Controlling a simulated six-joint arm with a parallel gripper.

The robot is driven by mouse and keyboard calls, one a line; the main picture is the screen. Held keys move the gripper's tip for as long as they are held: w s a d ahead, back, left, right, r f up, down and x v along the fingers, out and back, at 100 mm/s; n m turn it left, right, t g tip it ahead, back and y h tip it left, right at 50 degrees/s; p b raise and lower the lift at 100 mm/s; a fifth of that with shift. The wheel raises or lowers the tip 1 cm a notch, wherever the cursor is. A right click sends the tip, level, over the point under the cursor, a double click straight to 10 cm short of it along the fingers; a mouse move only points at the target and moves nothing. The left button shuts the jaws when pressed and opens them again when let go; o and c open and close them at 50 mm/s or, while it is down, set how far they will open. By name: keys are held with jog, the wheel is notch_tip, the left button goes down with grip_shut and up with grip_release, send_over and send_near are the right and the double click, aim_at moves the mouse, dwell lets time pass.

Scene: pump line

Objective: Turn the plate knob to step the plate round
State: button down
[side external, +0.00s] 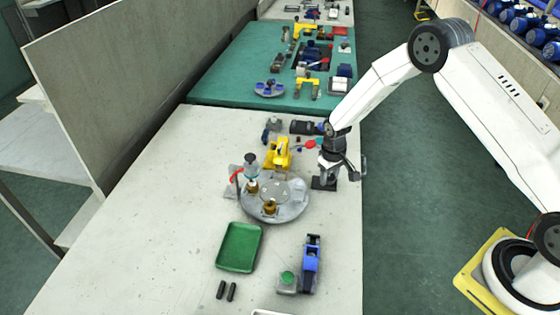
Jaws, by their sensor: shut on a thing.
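The round grey plate (296,207) lies flat on the pale bench, with a smaller disc (280,191) at its middle and small brass-coloured parts (270,208) standing on it. My gripper (328,178) points down just beyond the plate's back right edge, above a small dark base (318,186). It is shut on the plate knob, which my fingers almost wholly hide. The turn of the knob cannot be read from this view.
A yellow device (278,153) stands behind the plate, with a red-handled part (310,143) near my wrist. A dark-topped post with a red lever (236,175) stands at the plate's left. A green tray (239,247) and a blue tool (311,262) lie in front. The bench's left side is clear.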

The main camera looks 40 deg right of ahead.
aim_at(330, 177)
jog(key=shift+r, duration=0.1)
jog(key=shift+c, duration=1)
grip_release()
jog(key=shift+r, duration=3.85)
jog(key=shift+s+a+r, duration=0.1)
jog(key=shift+s+r, duration=0.25)
jog(key=shift+r, duration=0.15)
jog(key=s+a+r+t, duration=0.1)
jog(key=s+r, duration=0.4)
jog(key=s, duration=0.5)
jog(key=s+a+r+t, duration=0.1)
jog(key=s+r, duration=0.4)
jog(key=s, duration=0.5)
jog(key=shift+a+r+t, duration=0.25)
jog(key=shift+a+t, duration=0.05)
jog(key=shift+a, duration=0.2)
